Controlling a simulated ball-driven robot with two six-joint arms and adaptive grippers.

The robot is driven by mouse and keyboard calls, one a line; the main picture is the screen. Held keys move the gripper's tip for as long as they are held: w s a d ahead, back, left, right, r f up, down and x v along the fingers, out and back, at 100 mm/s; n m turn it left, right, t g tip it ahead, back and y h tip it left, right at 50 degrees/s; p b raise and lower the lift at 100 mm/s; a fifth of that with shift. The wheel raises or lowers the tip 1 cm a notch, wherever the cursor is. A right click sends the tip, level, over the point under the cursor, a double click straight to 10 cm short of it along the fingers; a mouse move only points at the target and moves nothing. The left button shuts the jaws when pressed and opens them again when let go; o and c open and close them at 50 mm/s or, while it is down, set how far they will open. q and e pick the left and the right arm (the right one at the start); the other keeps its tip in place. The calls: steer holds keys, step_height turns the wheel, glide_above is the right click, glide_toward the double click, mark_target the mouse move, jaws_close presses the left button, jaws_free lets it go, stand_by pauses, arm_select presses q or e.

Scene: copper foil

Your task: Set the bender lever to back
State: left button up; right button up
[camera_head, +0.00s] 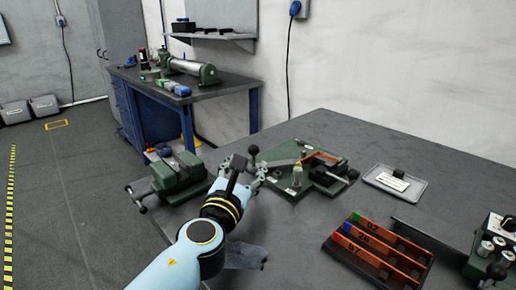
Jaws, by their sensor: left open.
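The bender is a green plate (318,189) with metal posts and a copper-coloured strip (322,157), on the grey bench. Its lever (280,163) is a grey bar pointing left, with a black ball knob (253,150) at its left end. My left gripper (256,174) is open at the bender's left edge, just below the knob in the picture. Whether it touches the knob or lever cannot be told. The gripper's body partly hides its own fingers. My right gripper is not in view.
A green vise (178,176) stands left of my left arm. Right of the bender are a grey tray (394,184) and a rack (378,250) of numbered orange strips. A green device (492,245) with pale knobs sits at the right edge. A second bench (195,92) stands behind.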

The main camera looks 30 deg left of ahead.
mark_target(252, 153)
arm_select(q)
steer(key=x, duration=0.2)
steer(key=shift+w+a+r, duration=0.1)
steer(key=shift+w+r, duration=0.15)
steer(key=shift+w, duration=0.05)
steer(key=x, duration=0.3)
steer(key=shift+w+f, duration=0.15)
steer(key=shift+w, duration=0.15)
steer(key=shift+w+a, duration=0.15)
steer(key=shift+w, duration=0.1)
steer(key=c, duration=0.9)
jaws_close()
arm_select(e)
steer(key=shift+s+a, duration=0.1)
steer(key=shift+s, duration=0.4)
